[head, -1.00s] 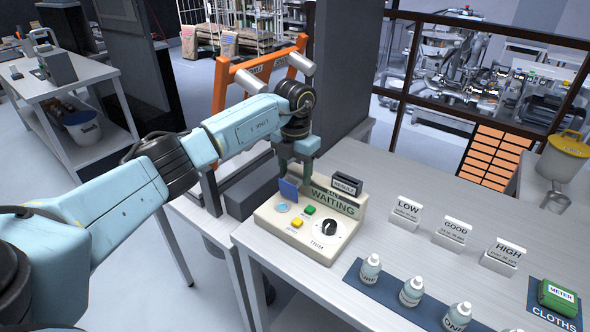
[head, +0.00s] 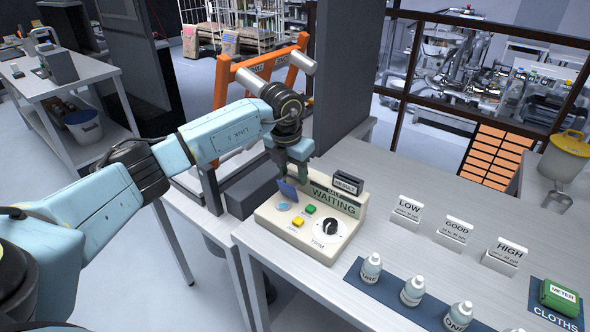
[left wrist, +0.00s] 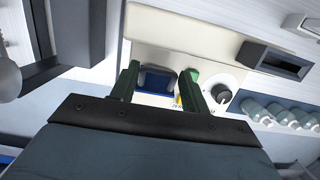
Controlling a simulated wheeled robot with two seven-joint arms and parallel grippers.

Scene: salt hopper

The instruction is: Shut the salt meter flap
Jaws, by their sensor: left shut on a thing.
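The salt meter (head: 325,244) is a cream box at the left end of the bench, with a display reading WAITING (head: 333,205). Its blue flap (head: 287,190) stands raised and tilted over a round light-blue spot (head: 284,206). My left gripper (head: 296,179) is at the flap, its green fingers pointing down. In the left wrist view the flap (left wrist: 158,82) lies between the two fingers (left wrist: 160,85), and the gripper is shut on it. The gripper partly hides the flap's top in the head view. My right gripper is not in view.
The meter has a green button (head: 310,209), a yellow button (head: 298,221) and a black knob (head: 330,227). A RESULT slot (head: 348,185) stands behind. LOW, GOOD and HIGH stands (head: 453,232) and small bottles (head: 371,268) are to the right. A dark partition (head: 347,75) rises behind.

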